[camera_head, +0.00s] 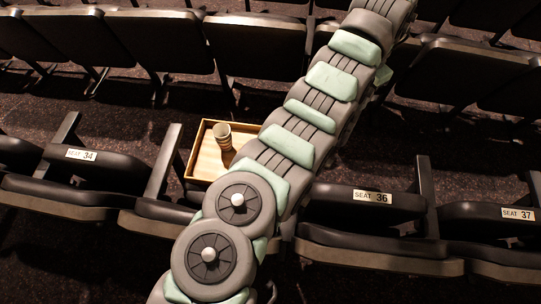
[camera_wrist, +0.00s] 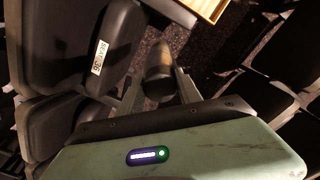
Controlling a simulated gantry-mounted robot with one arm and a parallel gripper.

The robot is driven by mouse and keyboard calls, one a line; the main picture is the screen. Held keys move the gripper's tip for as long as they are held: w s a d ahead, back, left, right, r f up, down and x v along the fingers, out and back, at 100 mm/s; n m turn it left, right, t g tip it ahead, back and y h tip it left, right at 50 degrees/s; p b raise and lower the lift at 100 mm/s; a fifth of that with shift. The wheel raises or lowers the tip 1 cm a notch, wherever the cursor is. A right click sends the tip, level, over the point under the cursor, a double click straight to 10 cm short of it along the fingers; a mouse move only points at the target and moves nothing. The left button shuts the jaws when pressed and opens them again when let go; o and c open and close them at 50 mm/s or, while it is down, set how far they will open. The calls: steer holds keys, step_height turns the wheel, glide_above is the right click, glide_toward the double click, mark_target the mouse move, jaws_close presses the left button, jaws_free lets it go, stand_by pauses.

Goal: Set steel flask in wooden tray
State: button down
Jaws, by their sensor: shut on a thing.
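The steel flask (camera_wrist: 159,62) shows in the wrist view as a dark, shiny rounded body between the two fingers of my gripper (camera_wrist: 158,88). My gripper is shut on it and holds it above the dark floor, close to a seat. The wooden tray (camera_wrist: 207,7) is only partly in the wrist view, at the top edge, ahead and to the right of the flask and apart from it. In the head view the wooden tray (camera_head: 200,166) sits left of my arm, partly hidden by it. My gripper and the flask cannot be made out in the head view.
Rows of dark seats surround the tray, including seat 34 (camera_head: 82,163), seat 36 (camera_head: 372,203) and seat 37 (camera_head: 510,222). A seat (camera_wrist: 105,40) is close left of the flask.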

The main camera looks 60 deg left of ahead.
steer(key=s+a+f+b, duration=0.2)
steer(key=s+a+f, duration=0.4)
steer(key=s+a, duration=0.4)
steer(key=s+a+f+b, duration=0.3)
steer(key=s+a+f, duration=0.2)
steer(key=s+a, duration=0.5)
step_height(320, 180, down, 20)
steer(key=b, duration=0.6)
steer(key=shift+n, duration=0.3)
steer(key=shift+a+r, duration=0.1)
steer(key=shift+a, duration=0.05)
steer(key=shift+b, duration=0.3)
steer(key=c, duration=0.8)
jaws_free()
step_height(320, 180, up, 12)
steer(key=p, duration=0.5)
steer(key=shift+s, duration=0.1)
